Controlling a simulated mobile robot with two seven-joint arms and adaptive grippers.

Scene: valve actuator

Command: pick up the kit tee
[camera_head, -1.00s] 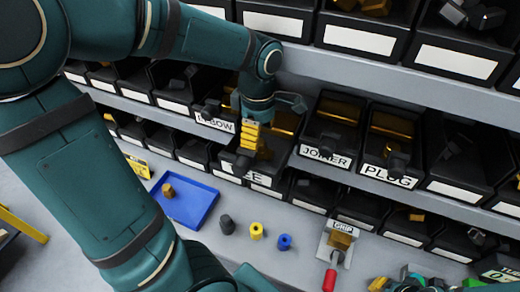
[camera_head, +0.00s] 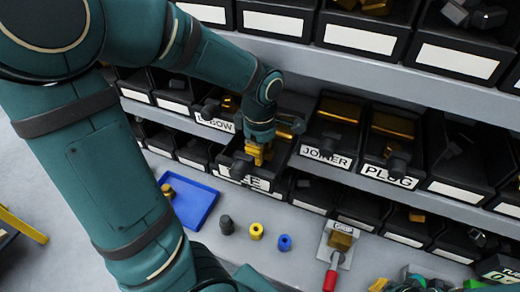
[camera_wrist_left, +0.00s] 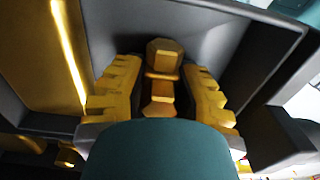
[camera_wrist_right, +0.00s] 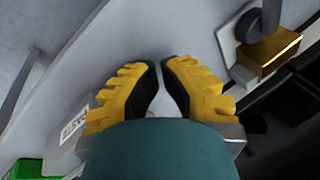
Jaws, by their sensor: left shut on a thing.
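My left gripper (camera_head: 257,160) reaches down into the black bin labelled TEE (camera_head: 240,180) on the middle shelf. In the left wrist view its two yellow fingers are shut on a brass tee (camera_wrist_left: 162,85). The tee's hex end stands up between the fingers, and its lower part is hidden by the gripper's body. In the head view I cannot separate the tee from the yellow fingers. My right gripper (camera_wrist_right: 161,72) is empty, with its fingers a small gap apart over the grey bench.
Bins labelled JOINER (camera_head: 325,157) and PLUG (camera_head: 388,176) stand right of the TEE bin. On the bench are a blue tray (camera_head: 193,205) with a brass piece, a dark fitting (camera_head: 227,225), a yellow one (camera_head: 256,231), a blue one (camera_head: 285,242) and the GRIP fixture (camera_head: 340,240).

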